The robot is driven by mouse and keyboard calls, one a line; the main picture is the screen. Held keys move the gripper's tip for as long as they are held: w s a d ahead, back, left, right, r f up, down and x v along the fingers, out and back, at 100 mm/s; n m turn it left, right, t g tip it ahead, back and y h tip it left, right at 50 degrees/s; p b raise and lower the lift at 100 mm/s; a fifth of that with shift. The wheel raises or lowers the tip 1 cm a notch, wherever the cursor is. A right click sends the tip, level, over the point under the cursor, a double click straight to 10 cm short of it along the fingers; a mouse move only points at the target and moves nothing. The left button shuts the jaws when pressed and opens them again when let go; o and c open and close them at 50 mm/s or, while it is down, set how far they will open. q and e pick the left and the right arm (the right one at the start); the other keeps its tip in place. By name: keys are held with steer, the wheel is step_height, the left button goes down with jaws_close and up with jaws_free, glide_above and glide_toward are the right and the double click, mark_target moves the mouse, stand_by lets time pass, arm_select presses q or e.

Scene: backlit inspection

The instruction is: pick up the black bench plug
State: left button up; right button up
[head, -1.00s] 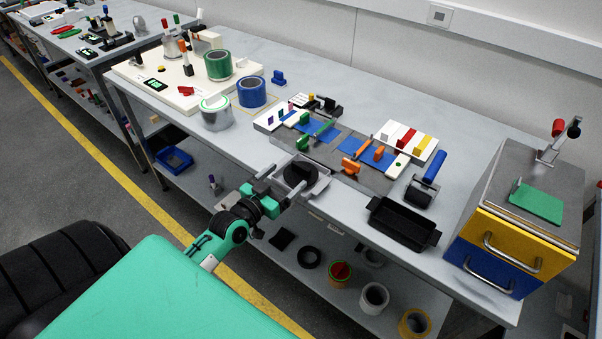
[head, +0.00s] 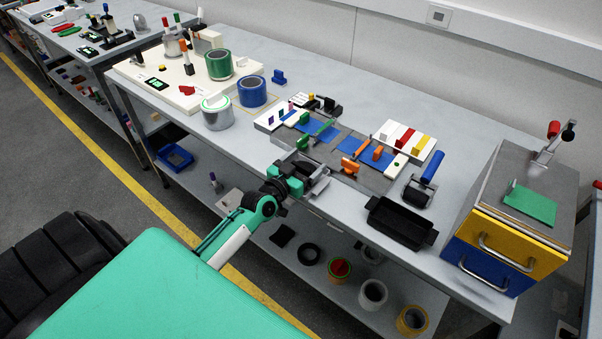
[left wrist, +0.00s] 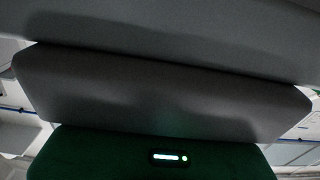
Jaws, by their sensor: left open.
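The black bench plug is hidden in the head view now, behind my left gripper. A moment ago it showed as a dark round piece in the small grey tray (head: 318,187) at the bench's front edge. My left gripper (head: 303,172) is open and sits over this tray, where the plug was seen. I cannot tell whether its fingers are around the plug or above it. The left wrist view is filled by dark grey and green surfaces close to the camera, and no plug can be made out there. My right gripper is not in view.
A black bin (head: 401,221) and a blue-handled roller (head: 425,180) stand to the right. Behind the tray is a board (head: 335,160) with blue pads and coloured blocks. Tape rolls (head: 252,92) stand to the left. A yellow and blue drawer unit (head: 510,240) is at far right.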

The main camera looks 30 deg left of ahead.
arm_select(q)
steer(key=c, duration=1)
